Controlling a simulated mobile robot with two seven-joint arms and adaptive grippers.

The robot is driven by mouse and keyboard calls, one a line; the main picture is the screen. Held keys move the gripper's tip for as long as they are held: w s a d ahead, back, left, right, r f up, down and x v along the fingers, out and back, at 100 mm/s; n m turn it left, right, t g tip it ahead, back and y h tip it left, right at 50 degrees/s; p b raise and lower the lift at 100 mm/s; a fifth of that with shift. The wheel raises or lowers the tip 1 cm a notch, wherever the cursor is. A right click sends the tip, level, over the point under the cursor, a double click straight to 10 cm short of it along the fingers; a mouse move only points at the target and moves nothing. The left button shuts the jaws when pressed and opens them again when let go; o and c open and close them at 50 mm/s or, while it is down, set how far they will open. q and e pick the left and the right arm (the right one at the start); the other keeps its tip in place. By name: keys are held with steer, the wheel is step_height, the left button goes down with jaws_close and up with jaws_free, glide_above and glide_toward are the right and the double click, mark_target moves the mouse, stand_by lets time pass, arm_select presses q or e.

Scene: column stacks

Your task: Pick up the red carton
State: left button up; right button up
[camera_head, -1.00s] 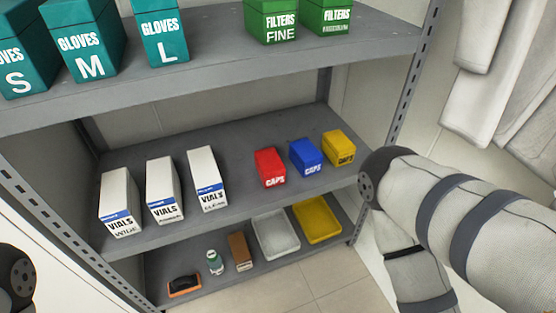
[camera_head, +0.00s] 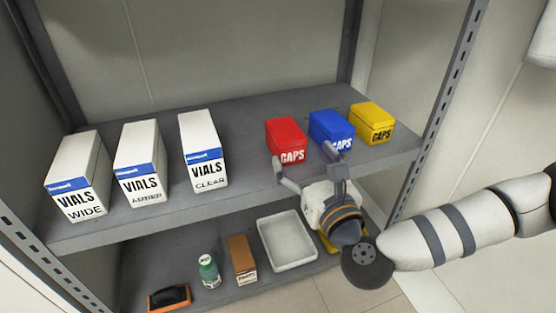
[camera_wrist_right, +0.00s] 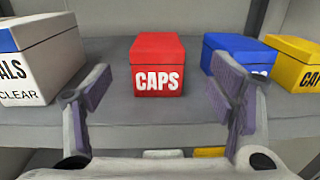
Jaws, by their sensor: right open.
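The red carton (camera_head: 286,139), marked CAPS, stands upright on the middle shelf (camera_head: 250,185). In the right wrist view the red carton (camera_wrist_right: 158,66) is centred beyond my fingers. My right gripper (camera_head: 308,169) is open in front of the shelf edge, its two fingers spread apart. In the right wrist view the right gripper (camera_wrist_right: 160,100) is empty, with one finger to each side of the carton's line and short of it. The right finger partly overlaps the blue carton in both views. My left gripper is out of view.
The blue carton (camera_head: 329,127) and yellow carton (camera_head: 373,120) stand to the right of the red one. Several white vials boxes (camera_head: 203,150) stand to its left, with bare shelf between. A white tray (camera_head: 287,240) sits below. A shelf post (camera_head: 440,110) rises at right.

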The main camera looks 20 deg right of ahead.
mark_target(278, 120)
steer(key=w+b, duration=0.1)
steer(key=w, duration=0.4)
steer(key=w+b, duration=0.1)
steer(key=w, duration=0.4)
steer(key=shift+w+a+r, duration=0.15)
steer(key=shift+w, duration=0.05)
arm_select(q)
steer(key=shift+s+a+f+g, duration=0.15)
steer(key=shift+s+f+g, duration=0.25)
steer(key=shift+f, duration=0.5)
arm_select(e)
steer(key=shift+s, duration=0.1)
steer(key=c, duration=1.3)
